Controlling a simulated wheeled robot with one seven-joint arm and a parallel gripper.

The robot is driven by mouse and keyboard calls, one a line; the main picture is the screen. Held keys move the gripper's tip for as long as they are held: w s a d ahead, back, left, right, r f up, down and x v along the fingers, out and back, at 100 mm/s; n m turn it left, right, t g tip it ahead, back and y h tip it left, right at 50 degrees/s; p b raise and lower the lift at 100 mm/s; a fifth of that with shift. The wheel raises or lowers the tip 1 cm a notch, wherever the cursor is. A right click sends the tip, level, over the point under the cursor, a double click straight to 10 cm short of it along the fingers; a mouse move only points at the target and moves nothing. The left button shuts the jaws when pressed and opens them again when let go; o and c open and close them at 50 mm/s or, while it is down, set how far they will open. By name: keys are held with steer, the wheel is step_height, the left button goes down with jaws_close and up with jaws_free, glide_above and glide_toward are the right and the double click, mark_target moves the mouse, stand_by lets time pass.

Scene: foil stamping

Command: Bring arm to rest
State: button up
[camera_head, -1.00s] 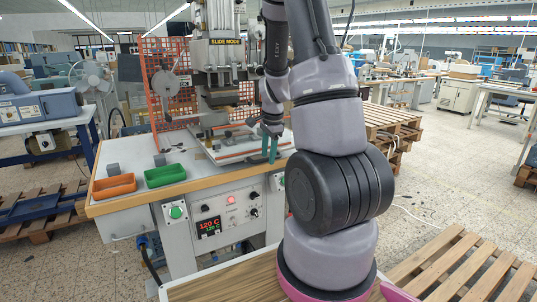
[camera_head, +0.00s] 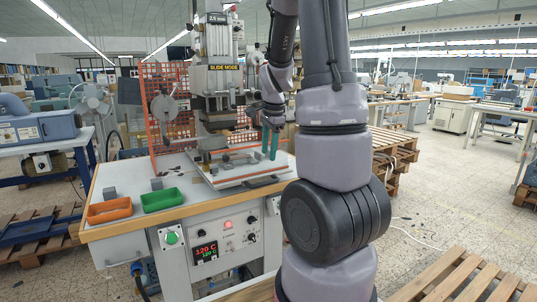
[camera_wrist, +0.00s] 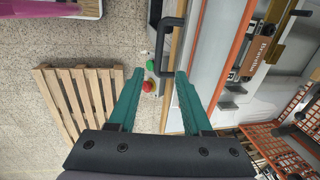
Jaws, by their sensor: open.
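My gripper (camera_head: 270,143) has two teal fingers and hangs over the right part of the stamping machine's table, near the sliding plate. In the wrist view my gripper (camera_wrist: 155,95) is open, with nothing between the fingers. Beyond the fingertips the wrist view shows a black handle (camera_wrist: 166,40) and the floor. My arm rises from the base and bends over at the top of the head view.
An orange tray (camera_head: 109,210) and a green tray (camera_head: 162,200) sit at the table's left, with grey blocks (camera_head: 109,193) behind them. An orange mesh guard (camera_head: 165,110) stands behind the table. A pallet (camera_head: 470,278) lies on the floor at the right.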

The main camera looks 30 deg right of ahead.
stand_by(0.3)
steer(key=s+a+r+n+t+y, duration=0.1)
steer(key=s+a+r+n+t, duration=0.4)
steer(key=s+a+r+n, duration=0.8)
steer(key=s+a+r, duration=0.2)
steer(key=s+r, duration=0.2)
steer(key=shift+s+a+r+y, duration=0.15)
steer(key=shift+s+a+y, duration=0.1)
steer(key=shift+s+y, duration=0.15)
